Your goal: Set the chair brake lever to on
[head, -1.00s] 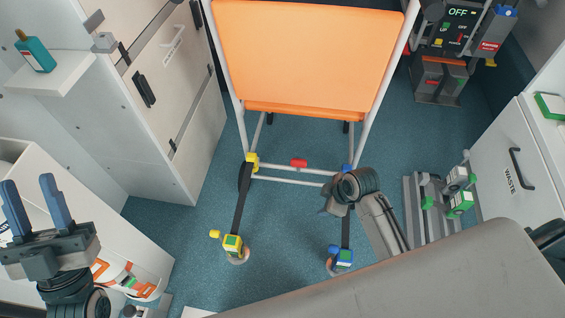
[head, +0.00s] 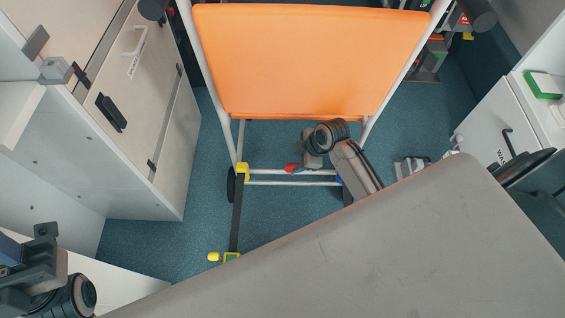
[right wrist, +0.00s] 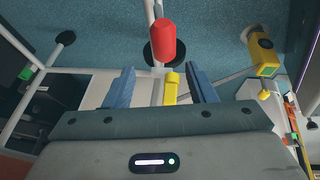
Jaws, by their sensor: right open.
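The chair has an orange seat panel (head: 310,60) and a white tube frame. A red lever knob (head: 292,168) sits on its lower crossbar, partly covered by my right gripper (head: 308,160). In the right wrist view the red knob (right wrist: 162,40) stands just beyond the blue fingers of my right gripper (right wrist: 160,70), which are apart. A yellow piece (right wrist: 171,88) shows between these fingers; I cannot tell what it belongs to. I cannot tell whether the knob is touched. My left gripper (head: 15,260) is cut off at the lower left edge.
White cabinets (head: 135,120) stand at the left, and a drawer unit marked waste (head: 495,130) at the right. Open floor (head: 150,240) lies left of the strap.

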